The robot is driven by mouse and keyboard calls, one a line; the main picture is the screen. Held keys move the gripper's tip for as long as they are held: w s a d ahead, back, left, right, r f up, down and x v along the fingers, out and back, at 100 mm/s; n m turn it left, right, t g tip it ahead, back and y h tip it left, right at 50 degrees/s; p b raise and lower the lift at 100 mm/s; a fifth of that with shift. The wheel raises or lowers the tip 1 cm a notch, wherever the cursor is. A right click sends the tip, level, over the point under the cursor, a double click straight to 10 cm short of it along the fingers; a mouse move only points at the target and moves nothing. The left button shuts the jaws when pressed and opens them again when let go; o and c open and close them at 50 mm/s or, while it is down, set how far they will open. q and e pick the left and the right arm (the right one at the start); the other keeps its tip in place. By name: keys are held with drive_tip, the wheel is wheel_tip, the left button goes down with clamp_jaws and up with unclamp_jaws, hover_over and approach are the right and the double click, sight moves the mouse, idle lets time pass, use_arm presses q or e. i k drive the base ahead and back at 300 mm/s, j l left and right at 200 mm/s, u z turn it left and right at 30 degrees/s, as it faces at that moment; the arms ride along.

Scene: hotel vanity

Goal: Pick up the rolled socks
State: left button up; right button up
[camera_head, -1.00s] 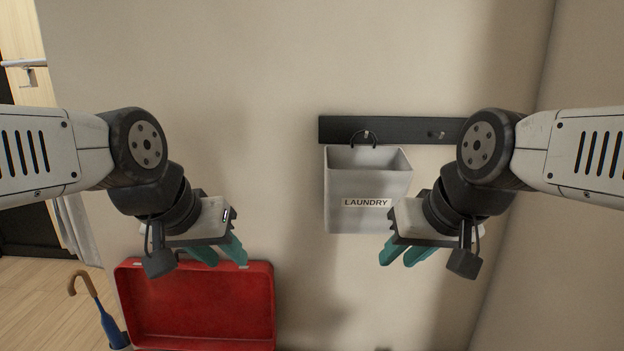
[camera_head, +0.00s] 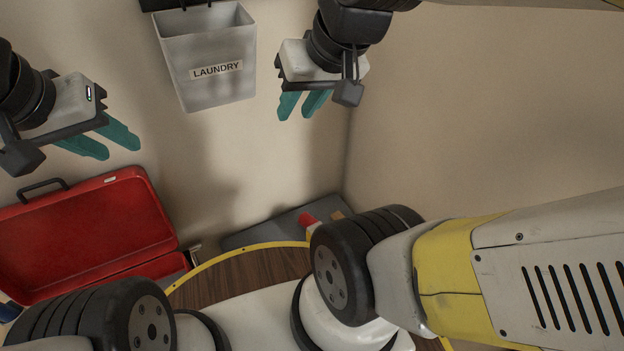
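I cannot make out the rolled socks in the head view. My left gripper (camera_head: 121,151) is at the left, above the open red suitcase in the picture. Its teal fingers are apart with nothing between them. My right gripper (camera_head: 295,114) hangs at the top, right of the laundry bin. Its teal fingers are also apart and empty. A small red thing (camera_head: 310,220) lies on a grey surface (camera_head: 270,232) by the wall corner, partly hidden behind my own arm; I cannot tell what it is.
A grey bin labelled LAUNDRY (camera_head: 207,90) hangs on the wall. The open red suitcase (camera_head: 85,235) is at the lower left. A round, wood-topped surface with a yellow rim (camera_head: 238,253) lies low in the middle. My own arm parts cover much of the lower picture.

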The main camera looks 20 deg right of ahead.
sight(306, 220)
drive_tip(key=z, duration=0.8)
